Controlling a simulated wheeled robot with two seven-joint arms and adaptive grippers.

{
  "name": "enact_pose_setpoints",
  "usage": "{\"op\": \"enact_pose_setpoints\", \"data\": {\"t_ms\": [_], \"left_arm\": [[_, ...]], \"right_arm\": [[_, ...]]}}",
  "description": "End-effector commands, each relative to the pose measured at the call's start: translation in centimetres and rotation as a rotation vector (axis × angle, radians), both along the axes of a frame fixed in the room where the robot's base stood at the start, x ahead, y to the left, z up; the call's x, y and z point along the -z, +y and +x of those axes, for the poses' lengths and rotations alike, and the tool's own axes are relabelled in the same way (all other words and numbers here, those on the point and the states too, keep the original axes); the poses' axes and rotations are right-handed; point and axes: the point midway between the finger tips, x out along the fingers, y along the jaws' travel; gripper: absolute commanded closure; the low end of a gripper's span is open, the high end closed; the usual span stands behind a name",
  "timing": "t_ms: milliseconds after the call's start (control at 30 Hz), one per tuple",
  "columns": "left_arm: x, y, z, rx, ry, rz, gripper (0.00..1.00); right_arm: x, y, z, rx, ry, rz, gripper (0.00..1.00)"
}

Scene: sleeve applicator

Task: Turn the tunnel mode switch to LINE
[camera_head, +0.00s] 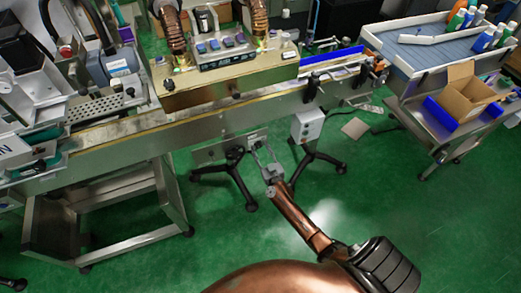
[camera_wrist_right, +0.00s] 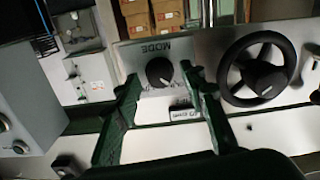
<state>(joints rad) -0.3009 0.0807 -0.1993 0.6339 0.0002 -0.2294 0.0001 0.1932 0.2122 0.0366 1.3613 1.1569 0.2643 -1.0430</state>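The tunnel mode switch is a round black knob (camera_wrist_right: 161,71) with a light pointer mark, on a metal panel under an upside-down "MODE" label in the right wrist view. Other lettering beside it is partly hidden, so I cannot read its setting. My right gripper (camera_wrist_right: 160,78) is open, with its dark green fingers on either side of the knob. I cannot tell whether they touch it. In the head view the right gripper (camera_head: 264,163) is at the panel below the conveyor, and the knob is too small to make out. My left gripper is not in view.
A black handwheel (camera_wrist_right: 258,69) sits close to the right of the knob in the wrist view. A grey control box (camera_wrist_right: 28,115) with knobs is at the left, also showing in the head view (camera_head: 307,126). Stand legs (camera_head: 235,180) are under the conveyor (camera_head: 150,128). Green floor is clear in front.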

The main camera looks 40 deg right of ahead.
Motion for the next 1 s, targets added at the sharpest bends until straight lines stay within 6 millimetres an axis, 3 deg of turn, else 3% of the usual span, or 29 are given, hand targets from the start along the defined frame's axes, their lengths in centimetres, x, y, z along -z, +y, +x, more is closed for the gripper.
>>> {"op": "enact_pose_setpoints", "data": {"t_ms": [500, 1000], "left_arm": [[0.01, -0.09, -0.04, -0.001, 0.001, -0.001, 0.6], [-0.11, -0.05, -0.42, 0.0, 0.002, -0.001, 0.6]], "right_arm": [[0.04, 0.03, -0.03, 0.0, 0.0, 0.001, 0.99], [0.05, 0.1, -0.05, -0.001, -0.027, 0.118, 1.0]]}}
